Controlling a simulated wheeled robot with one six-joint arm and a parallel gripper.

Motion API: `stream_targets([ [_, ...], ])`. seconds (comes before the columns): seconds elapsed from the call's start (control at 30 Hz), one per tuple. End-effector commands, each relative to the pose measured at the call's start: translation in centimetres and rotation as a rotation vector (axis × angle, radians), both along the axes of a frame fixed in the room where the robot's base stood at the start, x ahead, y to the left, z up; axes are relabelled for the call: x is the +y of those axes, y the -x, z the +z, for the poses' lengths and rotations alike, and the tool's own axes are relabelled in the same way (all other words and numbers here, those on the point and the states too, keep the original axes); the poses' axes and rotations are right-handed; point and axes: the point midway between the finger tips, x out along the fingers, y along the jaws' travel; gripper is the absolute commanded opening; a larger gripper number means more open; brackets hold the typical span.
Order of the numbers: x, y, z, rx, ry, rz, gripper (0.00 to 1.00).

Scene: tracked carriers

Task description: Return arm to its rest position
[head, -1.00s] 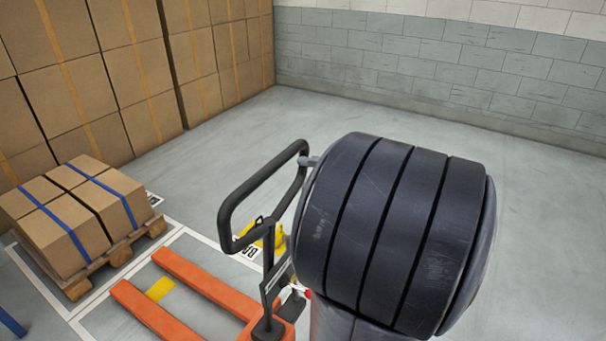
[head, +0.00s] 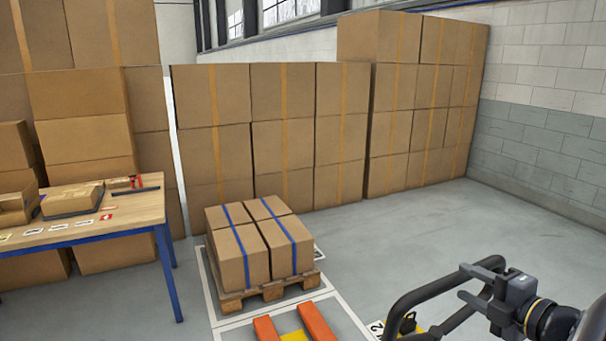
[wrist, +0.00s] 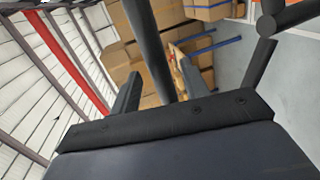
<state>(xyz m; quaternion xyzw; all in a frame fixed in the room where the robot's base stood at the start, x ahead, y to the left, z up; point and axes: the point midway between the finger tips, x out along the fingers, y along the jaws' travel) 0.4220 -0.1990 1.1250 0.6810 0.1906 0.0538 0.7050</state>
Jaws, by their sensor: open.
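My gripper (head: 463,282) is at the lower right of the head view, with its two fingers apart. It is at the black loop handle (head: 420,292) of the pallet truck, whose orange forks (head: 316,321) show at the bottom. In the wrist view the fingers stand apart on either side of a dark handle bar (wrist: 148,45). The bar passes between them; I cannot tell whether either finger touches it. My arm behind the gripper runs out of the head view at the right edge.
A wooden pallet (head: 268,292) with strapped cartons stands beyond the forks. A table (head: 130,213) with blue legs is at the left. Stacked cartons (head: 340,135) line the back, and a grey block wall (head: 545,150) is at the right.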

Motion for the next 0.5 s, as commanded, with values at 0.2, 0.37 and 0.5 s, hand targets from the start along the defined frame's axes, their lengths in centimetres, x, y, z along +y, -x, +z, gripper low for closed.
stream_targets([
  [0.2,0.9,-2.4,-0.5,0.0,0.0,0.002,0.43],
  [0.37,1.2,-3.2,-0.7,0.0,0.0,0.001,0.43],
  [0.5,1.2,-3.4,-0.7,0.0,0.0,-0.001,0.43],
])
